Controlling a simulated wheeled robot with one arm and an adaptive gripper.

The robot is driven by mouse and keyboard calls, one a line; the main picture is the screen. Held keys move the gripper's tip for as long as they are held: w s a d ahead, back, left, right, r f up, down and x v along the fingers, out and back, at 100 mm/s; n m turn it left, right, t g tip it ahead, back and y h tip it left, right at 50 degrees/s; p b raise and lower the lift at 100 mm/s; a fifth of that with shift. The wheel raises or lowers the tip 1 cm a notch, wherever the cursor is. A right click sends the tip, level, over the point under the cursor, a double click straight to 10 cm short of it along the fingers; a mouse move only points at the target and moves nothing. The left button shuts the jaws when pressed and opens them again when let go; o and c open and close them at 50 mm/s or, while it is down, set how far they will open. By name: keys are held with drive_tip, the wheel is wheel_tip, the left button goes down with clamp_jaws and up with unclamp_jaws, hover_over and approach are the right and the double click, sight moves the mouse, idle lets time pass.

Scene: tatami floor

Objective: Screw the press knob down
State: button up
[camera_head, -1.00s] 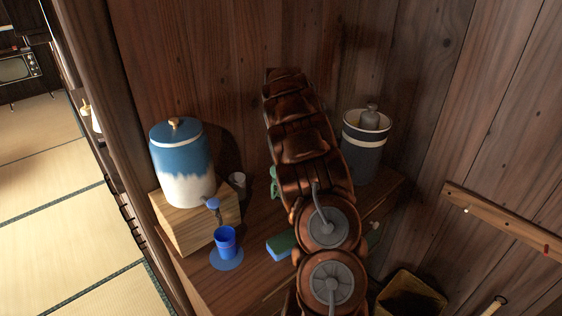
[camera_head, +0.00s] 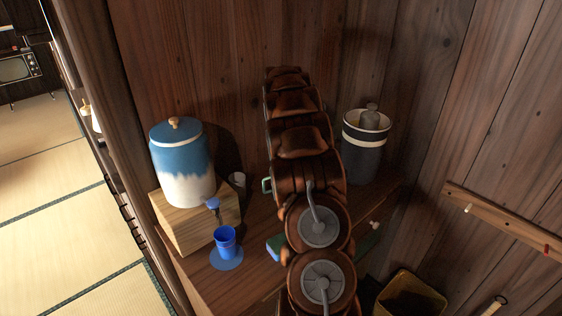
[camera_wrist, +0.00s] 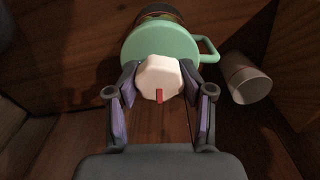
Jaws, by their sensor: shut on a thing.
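In the wrist view, a white, many-sided press knob (camera_wrist: 158,78) with a red mark on its front sits over a round green top (camera_wrist: 135,40) with a loop handle at its right. My gripper (camera_wrist: 158,92) has a finger on each side of the knob and is shut on it. Below the green top, a darker body shows only in part. In the head view, my arm hides the gripper and knob. A green handle (camera_head: 266,185) shows at the arm's left edge.
A blue and white dispenser (camera_head: 182,165) stands on a wooden block, with a blue cup (camera_head: 225,241) in front. A dark banded crock (camera_head: 364,150) stands right of my arm. A pale cup (camera_wrist: 246,80) lies close right of the green top. Wooden walls close the back and right.

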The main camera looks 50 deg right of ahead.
drive_tip(key=shift+s+a+f, duration=0.1)
drive_tip(key=shift+f, duration=0.2)
drive_tip(key=o, duration=0.7)
drive_tip(key=shift+r, duration=0.15)
drive_tip(key=shift+r+p, duration=1)
drive_tip(key=shift+r, duration=3.55)
